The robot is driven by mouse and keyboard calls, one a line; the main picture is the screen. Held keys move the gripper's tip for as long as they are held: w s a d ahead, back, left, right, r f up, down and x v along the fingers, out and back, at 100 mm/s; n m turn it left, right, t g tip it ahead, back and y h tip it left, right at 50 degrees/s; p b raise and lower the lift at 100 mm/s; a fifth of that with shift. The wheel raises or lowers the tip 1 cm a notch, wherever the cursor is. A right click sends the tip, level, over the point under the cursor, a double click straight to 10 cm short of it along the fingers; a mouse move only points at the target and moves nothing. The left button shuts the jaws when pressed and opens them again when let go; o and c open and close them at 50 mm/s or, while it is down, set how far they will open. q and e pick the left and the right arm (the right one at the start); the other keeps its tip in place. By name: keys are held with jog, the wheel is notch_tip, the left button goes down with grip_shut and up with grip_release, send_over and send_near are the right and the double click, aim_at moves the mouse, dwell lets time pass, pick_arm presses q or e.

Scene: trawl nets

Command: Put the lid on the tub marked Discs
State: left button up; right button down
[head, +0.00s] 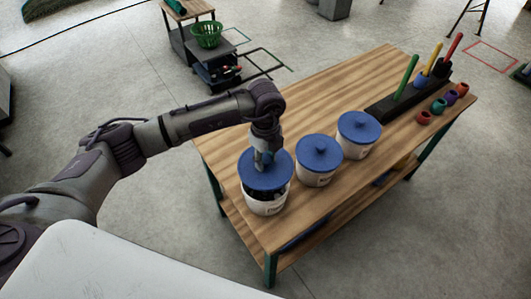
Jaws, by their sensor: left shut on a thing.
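Three white tubs stand in a row on the wooden table. My left gripper (264,160) points down and is shut on the knob of a blue lid (258,178). That lid is over the nearest tub (266,204), whose label is too small to read surely. A dark gap with dark contents shows between the lid and the tub's front rim, so the lid appears raised or tilted there. The middle tub (314,179) and the far tub (355,150) each have a blue lid on. My right gripper is not in view.
The wooden table (300,110) has a black rack (408,98) with green, yellow and red upright rods at its far right. Several small coloured rings (424,117) lie beside it. A cart with a green basket (207,34) stands behind. The table's left part is clear.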

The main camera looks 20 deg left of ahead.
pick_arm(q)
jog(key=shift+f+n, duration=0.2)
jog(key=shift+n, duration=0.1)
jog(key=shift+f+b, duration=0.45)
jog(key=shift+f, duration=0.05)
notch_tip(320, 180, down, 5)
jog(key=b, duration=0.3)
jog(key=shift+b, duration=0.3)
jog(key=shift+f+b, duration=0.2)
jog(key=shift+b, duration=0.1)
dwell(1.2)
dwell(0.3)
jog(key=o, duration=1)
jog(key=shift+o, duration=0.2)
